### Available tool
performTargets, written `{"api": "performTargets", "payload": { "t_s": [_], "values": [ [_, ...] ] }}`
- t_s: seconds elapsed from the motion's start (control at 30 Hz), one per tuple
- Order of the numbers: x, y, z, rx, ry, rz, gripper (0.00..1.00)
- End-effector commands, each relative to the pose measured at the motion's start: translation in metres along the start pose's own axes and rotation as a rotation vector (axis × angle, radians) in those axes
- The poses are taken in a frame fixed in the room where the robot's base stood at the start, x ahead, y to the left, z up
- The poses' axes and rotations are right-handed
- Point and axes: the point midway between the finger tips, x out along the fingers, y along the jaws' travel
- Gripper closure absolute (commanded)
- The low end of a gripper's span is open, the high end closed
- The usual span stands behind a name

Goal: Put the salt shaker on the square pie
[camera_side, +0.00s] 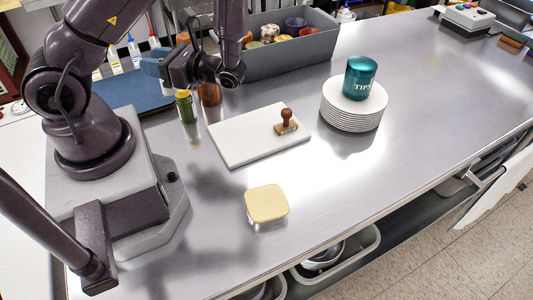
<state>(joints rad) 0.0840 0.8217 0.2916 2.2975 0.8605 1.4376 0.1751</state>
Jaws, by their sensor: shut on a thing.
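My gripper (170,68) is at the upper left, above the counter and away from the pie. It is shut on a light blue thing (153,62), partly hidden by the dark hand. I cannot tell from this view whether this is the salt shaker. A small green bottle with a yellow top (186,107) is just below my gripper. A pale yellow rounded square (267,203), which I take as the square pie, lies at the front middle of the counter. Nothing is on top of it.
A white board (240,146) bears a wooden stamp (287,121). A stack of white plates (350,117) carries a teal tips jar (360,78). A brown jar (209,95) is beside the green bottle. A grey bin (290,55) holds several bowls.

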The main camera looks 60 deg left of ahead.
Motion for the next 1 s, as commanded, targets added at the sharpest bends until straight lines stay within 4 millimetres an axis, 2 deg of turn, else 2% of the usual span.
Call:
{"api": "performTargets", "payload": {
  "t_s": [0.13,0.27,0.4,0.5,0.63,0.8,1.0],
  "values": [
    [-0.013,0.048,-0.017,0.003,0.000,0.341,0.91],
    [-0.038,0.086,-0.026,0.002,0.001,0.631,0.91],
    [-0.077,0.120,-0.030,0.002,0.001,0.932,0.91],
    [-0.110,0.137,-0.029,0.000,0.003,1.140,0.91],
    [-0.158,0.150,-0.019,0.000,0.005,1.400,0.91],
    [-0.216,0.151,0.001,0.000,0.007,1.698,0.91],
    [-0.261,0.139,0.025,-0.002,0.008,1.937,0.91]
  ]
}}
